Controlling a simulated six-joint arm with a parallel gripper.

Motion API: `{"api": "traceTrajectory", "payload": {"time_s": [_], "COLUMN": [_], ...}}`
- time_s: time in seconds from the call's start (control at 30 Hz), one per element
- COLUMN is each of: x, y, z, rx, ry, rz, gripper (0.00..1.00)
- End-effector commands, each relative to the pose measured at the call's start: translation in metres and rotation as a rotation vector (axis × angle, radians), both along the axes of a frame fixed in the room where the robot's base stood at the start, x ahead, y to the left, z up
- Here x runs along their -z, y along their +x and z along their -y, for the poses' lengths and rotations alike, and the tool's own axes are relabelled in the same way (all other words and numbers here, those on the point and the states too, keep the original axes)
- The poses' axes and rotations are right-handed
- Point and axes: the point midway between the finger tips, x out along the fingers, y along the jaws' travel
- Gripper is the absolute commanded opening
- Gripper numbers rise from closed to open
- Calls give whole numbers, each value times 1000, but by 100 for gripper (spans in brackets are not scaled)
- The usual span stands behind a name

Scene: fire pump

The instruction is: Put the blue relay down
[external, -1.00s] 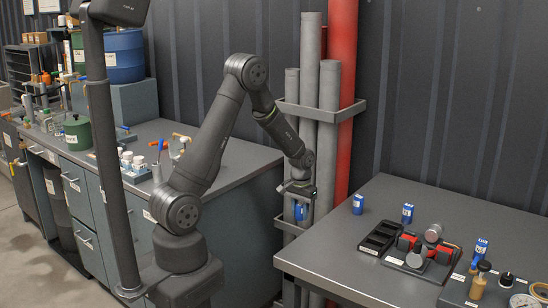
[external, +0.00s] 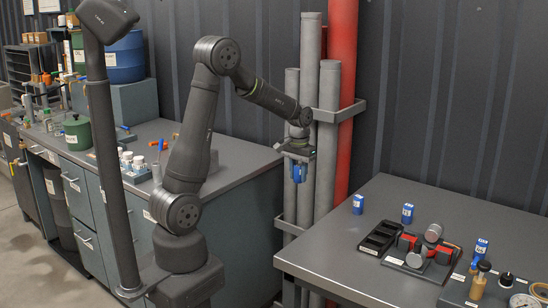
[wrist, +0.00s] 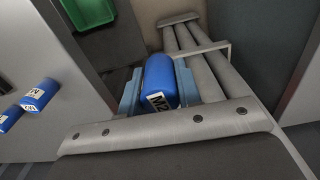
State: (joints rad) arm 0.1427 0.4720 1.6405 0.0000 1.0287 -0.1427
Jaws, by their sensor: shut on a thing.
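My gripper (external: 298,168) is shut on a blue relay (external: 299,174), held in the air in front of the grey pipes, left of the right-hand table. In the wrist view, the held blue relay (wrist: 160,78) sits between the two light-blue fingers and shows a white label starting "M2". Three similar blue relays stand on the right-hand table: one at the back left (external: 358,204), one at the back middle (external: 407,213) and one farther right (external: 481,247). A black slotted tray (external: 367,249) lies on that table.
A device with red parts and grey cylinders (external: 432,234) stands right of the tray. Small bottles (external: 480,280) and a gauge (external: 523,301) are at the table's right front. Vertical grey pipes (external: 328,130) and a red pipe (external: 343,60) rise behind my gripper. The right-hand table's (external: 330,250) left part is clear.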

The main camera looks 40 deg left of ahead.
Motion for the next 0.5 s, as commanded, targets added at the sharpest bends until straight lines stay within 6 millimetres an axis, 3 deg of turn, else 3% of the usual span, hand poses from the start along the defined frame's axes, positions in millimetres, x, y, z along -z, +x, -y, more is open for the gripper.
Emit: {"api": "traceTrajectory", "payload": {"time_s": [0.03, 0.1, 0.37, 0.5], "x": [-21, -44, -110, -106], "y": [1, 1, 1, -6], "z": [0, 0, 0, 26], "rx": [0, 0, 0, 75], "ry": [-1, -1, -1, 0], "rz": [8, 7, 5, -1], "gripper": [8, 8, 8, 8]}}
